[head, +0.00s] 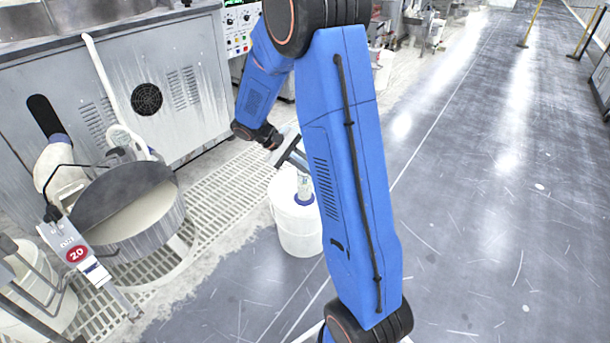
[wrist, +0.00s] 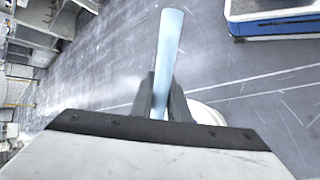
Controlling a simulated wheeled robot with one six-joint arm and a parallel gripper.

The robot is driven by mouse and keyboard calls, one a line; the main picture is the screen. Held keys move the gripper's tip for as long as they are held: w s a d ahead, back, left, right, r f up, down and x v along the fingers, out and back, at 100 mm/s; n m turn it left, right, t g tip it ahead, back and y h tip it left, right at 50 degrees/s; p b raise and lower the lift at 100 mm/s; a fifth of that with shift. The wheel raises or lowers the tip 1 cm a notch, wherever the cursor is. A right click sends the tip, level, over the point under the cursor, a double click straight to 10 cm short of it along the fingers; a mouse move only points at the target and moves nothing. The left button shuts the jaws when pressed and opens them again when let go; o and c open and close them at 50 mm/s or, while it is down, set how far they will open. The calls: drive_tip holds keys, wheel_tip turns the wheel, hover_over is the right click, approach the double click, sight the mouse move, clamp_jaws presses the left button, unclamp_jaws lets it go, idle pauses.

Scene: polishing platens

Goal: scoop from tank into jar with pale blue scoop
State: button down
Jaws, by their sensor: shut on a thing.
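My gripper (head: 291,152) is shut on the pale blue scoop. In the wrist view its dark fingers (wrist: 162,98) clasp the scoop's pale blue handle (wrist: 169,45). The scoop's bowl is not clear in either view. A round grey tank (head: 150,240) with pale, milky liquid stands at the left in the head view, well apart from my gripper. A small clear jar-like thing with a blue ring (head: 304,199) shows just below my gripper, at the top of a white drum. My arm partly hides it, and I cannot tell whether the scoop touches it.
The white drum (head: 298,238) stands beside my arm. A grey machine cabinet (head: 185,110) is behind the tank. A labelled bracket (head: 85,262) and white buckets (head: 35,300) are at the lower left. The floor (head: 480,190) to the right is clear.

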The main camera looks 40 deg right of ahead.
drive_tip(key=shift+s+d+f+t+y, duration=0.1)
drive_tip(key=shift+s+f+t+y, duration=0.1)
drive_tip(key=shift+f+t+y, duration=0.5)
idle(3.2)
